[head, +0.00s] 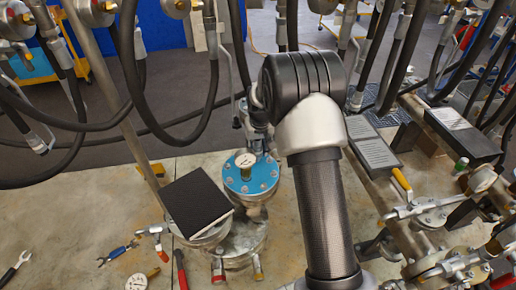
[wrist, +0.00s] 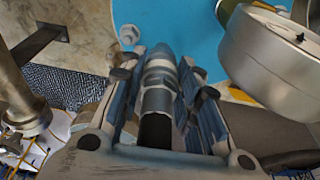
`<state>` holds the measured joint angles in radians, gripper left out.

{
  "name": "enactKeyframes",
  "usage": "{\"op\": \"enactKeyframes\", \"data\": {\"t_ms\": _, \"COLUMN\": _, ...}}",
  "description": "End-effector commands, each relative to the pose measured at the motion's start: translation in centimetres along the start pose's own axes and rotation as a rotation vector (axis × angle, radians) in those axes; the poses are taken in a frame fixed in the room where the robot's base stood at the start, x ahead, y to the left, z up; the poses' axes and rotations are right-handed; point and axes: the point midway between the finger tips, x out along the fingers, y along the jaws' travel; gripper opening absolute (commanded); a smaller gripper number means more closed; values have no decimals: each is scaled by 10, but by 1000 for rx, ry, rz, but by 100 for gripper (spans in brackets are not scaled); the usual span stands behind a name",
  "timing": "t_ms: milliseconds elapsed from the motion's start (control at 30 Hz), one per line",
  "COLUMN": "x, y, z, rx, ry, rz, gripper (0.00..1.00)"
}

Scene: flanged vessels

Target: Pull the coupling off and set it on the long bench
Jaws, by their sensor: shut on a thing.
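My gripper (wrist: 160,78) is shut on a grey metal coupling (wrist: 160,72) with a black lower end, seen between the two fingers in the wrist view. The coupling's far end points to a blue flange (wrist: 180,22); I cannot tell whether it is still joined to a fitting there. In the head view my gripper (head: 258,136) is mostly hidden by my arm, just behind the blue-topped vessel (head: 251,174). A round gauge (head: 245,160) stands on that blue flange. A wide tan worktop (head: 90,215) runs under the vessels; I cannot tell whether it is the long bench.
A black square plate (head: 196,203) lies on a vessel beside the blue one. Loose tools, such as a blue-handled one (head: 117,254), lie on the worktop. Black hoses (head: 130,75) hang across the back. Pipes and valves (head: 425,215) crowd the right. The left worktop has bare room.

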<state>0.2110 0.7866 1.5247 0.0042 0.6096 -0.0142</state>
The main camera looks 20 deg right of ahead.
Motion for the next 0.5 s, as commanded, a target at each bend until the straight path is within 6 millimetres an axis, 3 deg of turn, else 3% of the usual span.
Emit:
{"op": "enactKeyframes", "data": {"t_ms": 167, "x": 0, "y": 0, "z": 0, "rx": 0, "ry": 0, "rz": 0, "gripper": 0}}
{"op": "enactKeyframes", "data": {"t_ms": 500, "x": -2, "y": 0, "z": -1, "rx": 0, "ry": 1, "rz": 0, "gripper": 0}}
